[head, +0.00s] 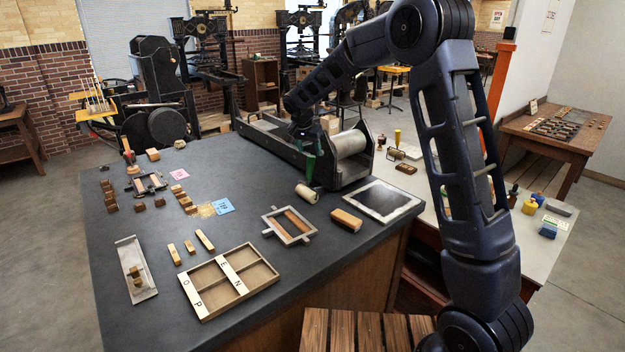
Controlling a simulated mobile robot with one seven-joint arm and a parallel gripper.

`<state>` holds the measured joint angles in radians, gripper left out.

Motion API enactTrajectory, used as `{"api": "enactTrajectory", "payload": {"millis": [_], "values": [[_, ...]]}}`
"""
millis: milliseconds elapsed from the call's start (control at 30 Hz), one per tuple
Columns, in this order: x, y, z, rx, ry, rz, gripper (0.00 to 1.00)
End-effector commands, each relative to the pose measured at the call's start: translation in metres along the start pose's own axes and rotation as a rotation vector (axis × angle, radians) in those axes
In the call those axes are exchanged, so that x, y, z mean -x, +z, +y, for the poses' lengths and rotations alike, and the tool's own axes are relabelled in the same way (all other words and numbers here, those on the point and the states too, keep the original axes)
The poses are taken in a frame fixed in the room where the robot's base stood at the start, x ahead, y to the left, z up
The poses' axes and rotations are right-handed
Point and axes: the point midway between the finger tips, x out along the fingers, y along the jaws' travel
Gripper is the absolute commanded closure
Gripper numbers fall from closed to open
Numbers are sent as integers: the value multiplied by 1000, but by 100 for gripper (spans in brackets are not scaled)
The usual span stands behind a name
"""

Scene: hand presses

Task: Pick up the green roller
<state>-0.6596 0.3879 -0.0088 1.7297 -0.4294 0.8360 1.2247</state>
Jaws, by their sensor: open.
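The green roller's upright green handle (310,168) shows on the dark table, in front of the long press bed. A pale cylinder (308,193) lies just below it in the picture; I cannot tell for certain whether it is part of the same tool. My gripper (306,148) is open and points down at the top of the green handle. The dark fingers overlap the handle's upper end, so I cannot tell whether they are around it or just above it.
The long press bed with a metal cylinder (348,143) stands close behind my gripper. A wooden block (346,219), a framed form (289,225) and a dark slab (382,200) lie in front. A compartment tray (187,287) is near the front edge. The table's middle is mostly clear.

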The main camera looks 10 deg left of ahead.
Motion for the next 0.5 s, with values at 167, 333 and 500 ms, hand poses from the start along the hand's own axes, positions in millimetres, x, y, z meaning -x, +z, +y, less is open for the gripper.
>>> {"api": "enactTrajectory", "payload": {"millis": [167,333,500], "values": [[-20,0,0,0,1,0,45],[-29,0,1,1,2,-1,45],[-51,2,2,2,3,-3,45]]}}
